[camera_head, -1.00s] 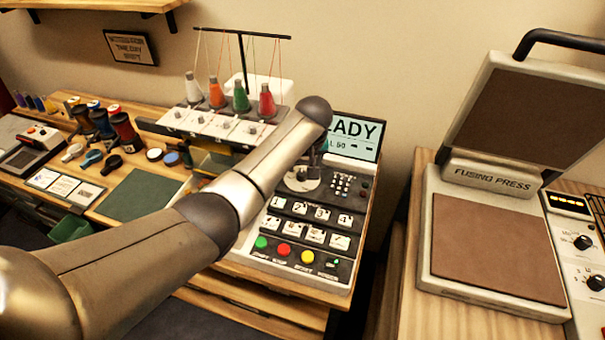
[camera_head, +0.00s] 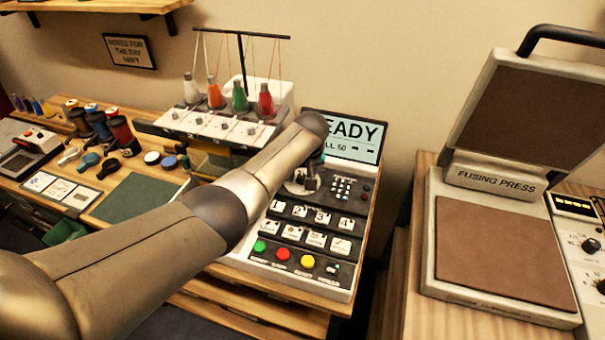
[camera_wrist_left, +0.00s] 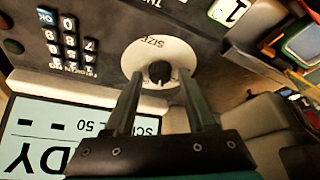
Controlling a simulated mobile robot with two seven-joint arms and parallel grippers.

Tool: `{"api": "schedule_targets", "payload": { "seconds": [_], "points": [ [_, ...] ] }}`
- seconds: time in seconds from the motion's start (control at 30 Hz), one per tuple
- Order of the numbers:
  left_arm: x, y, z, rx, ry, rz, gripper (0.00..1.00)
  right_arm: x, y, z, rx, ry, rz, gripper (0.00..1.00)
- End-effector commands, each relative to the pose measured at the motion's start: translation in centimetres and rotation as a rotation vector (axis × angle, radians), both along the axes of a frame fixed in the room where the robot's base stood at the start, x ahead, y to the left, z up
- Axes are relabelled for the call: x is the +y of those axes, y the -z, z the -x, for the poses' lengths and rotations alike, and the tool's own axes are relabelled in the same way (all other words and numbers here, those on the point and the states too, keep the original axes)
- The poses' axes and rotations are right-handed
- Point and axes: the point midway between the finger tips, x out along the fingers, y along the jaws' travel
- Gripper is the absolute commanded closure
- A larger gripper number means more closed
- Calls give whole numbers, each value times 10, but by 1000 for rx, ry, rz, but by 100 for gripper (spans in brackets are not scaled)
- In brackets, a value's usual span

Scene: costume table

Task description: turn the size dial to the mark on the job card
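The size dial (camera_wrist_left: 160,72) is a small black knob on a round white plate marked SIZE, on the dark control panel. In the wrist view my left gripper (camera_wrist_left: 160,80) is open, with one finger on each side of the knob and gaps between. I cannot tell whether the tips are level with the knob or above it. In the head view the white plate (camera_head: 294,187) shows beside my left gripper (camera_head: 311,182), largely hidden by my arm. Several small cards lie at the left (camera_head: 60,190); their print is unreadable and I cannot tell which is the job card. My right gripper is not in view.
The display (camera_head: 352,137) stands behind the panel, with a keypad (camera_head: 343,188) beside the dial. Several coloured buttons (camera_head: 283,254) line the front. Thread cones (camera_head: 240,100) stand at the back. A fusing press (camera_head: 490,240) is at the right.

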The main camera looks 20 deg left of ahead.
Motion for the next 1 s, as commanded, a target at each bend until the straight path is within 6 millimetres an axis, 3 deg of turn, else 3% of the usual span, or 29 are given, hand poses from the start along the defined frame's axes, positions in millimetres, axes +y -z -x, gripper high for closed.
{"api": "schedule_targets", "payload": {
  "seconds": [0.07, 0.47, 1.0],
  "points": [
    [0, 0, 0, 0, 0, 0, 55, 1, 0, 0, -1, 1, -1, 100],
    [0, 0, 0, 0, 0, 0, 100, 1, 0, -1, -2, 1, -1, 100],
    [1, -1, 1, 2, 75, 1, 100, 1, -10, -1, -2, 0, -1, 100]
  ]
}}
